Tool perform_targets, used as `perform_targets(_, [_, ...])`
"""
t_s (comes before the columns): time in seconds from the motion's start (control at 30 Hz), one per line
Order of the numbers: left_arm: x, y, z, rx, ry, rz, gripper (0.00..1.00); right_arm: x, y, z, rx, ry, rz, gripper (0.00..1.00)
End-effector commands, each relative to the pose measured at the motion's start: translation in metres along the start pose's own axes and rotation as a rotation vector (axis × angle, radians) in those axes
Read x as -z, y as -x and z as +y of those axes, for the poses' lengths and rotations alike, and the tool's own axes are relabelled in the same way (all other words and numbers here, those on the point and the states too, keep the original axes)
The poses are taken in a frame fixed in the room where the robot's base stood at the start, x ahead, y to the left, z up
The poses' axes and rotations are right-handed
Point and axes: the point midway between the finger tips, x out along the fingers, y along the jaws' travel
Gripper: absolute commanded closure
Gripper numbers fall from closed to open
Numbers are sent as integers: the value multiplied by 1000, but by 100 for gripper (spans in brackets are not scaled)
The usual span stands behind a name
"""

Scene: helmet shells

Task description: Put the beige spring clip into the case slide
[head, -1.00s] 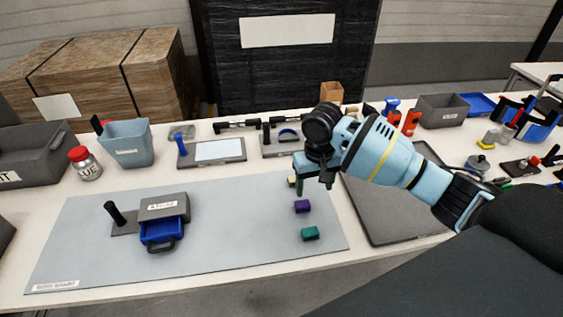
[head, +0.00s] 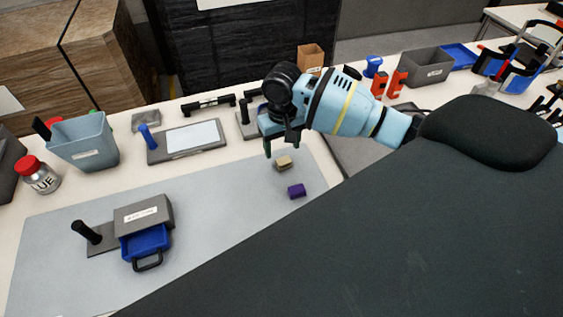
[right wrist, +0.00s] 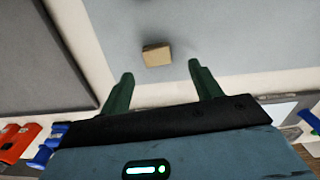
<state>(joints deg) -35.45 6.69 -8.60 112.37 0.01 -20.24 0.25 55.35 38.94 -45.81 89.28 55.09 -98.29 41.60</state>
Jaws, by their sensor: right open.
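The beige spring clip (head: 283,163) is a small block lying on the grey mat, just behind the purple block. It also shows in the right wrist view (right wrist: 157,54), ahead of and between the fingertips, apart from them. My right gripper (head: 281,150) is open and empty, above and slightly behind the clip; its green fingers also show in the right wrist view (right wrist: 161,75). The case slide (head: 147,243) is a blue drawer with a black handle, pulled out of a grey case (head: 143,213) on the left of the mat. My left gripper is not in view.
A purple block (head: 297,191) lies on the mat (head: 215,225) in front of the clip. A black post (head: 86,232) stands beside the case. A blue-grey bin (head: 84,146) and a red-lidded jar (head: 38,175) stand at the left. The mat between case and clip is clear.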

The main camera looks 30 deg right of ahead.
Motion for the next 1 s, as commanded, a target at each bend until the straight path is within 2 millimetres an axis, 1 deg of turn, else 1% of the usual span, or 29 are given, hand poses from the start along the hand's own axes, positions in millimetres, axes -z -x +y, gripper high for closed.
perform_targets(0.1, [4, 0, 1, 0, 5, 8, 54, 0, -1, 0, -1, 0, 1, 36])
perform_targets(0.17, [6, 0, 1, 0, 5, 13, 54, 0, -5, 1, -2, -1, 0, 36])
perform_targets(0.27, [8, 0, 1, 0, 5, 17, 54, -2, -18, 3, -3, -2, -1, 36])
perform_targets(0.4, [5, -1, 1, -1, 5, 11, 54, -4, -38, 4, -2, -1, -1, 36])
perform_targets(0.5, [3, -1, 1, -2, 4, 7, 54, -4, -48, 4, -2, 0, 0, 36])
perform_targets(0.6, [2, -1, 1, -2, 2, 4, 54, -3, -52, 4, -1, 1, 2, 36])
perform_targets(0.8, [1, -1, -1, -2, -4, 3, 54, -3, -51, 4, -1, 1, 4, 36])
perform_targets(0.87, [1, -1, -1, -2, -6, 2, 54, -3, -51, 4, -1, 0, 4, 43])
perform_targets(1.0, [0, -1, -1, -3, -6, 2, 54, -3, -51, 4, -1, 0, 4, 61])
